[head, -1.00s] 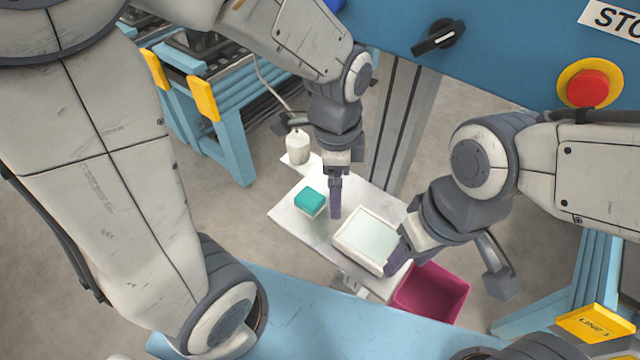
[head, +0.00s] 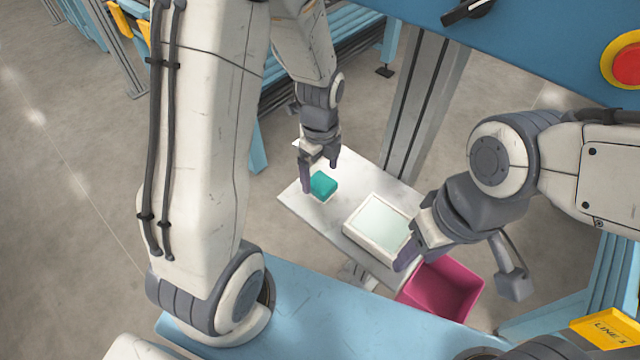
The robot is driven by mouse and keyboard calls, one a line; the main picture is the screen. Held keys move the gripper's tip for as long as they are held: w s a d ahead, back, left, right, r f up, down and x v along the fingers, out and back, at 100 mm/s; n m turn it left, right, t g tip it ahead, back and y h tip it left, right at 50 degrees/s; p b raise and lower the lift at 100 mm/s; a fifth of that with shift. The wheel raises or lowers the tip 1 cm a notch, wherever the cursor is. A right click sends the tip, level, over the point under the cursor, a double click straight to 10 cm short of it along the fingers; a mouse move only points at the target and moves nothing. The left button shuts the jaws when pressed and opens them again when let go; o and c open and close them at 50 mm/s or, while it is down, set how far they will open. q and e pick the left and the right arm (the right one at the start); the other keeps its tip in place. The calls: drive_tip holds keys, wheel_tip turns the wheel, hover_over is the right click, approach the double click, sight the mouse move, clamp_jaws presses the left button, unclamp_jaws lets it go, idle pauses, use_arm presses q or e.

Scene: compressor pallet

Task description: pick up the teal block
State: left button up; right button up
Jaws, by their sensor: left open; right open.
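My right gripper (head: 404,262) is over the front right corner of a white tray (head: 352,231). The gap between its fingers is hard to see.
The white tray with a pale inset stands right of the block. A magenta bin (head: 444,291) is at the table's right end. A grey post (head: 418,110) rises behind the table. A blue panel with a red button (head: 628,66) hangs at upper right.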

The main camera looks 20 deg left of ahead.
sight(322, 181)
use_arm(q)
wheel_tip(322, 181, down, 4)
drive_tip(key=shift+d+f, duration=0.1)
drive_tip(key=shift+d, duration=0.05)
drive_tip(key=c, duration=1.5)
drive_tip(key=shift+r, duration=5.05)
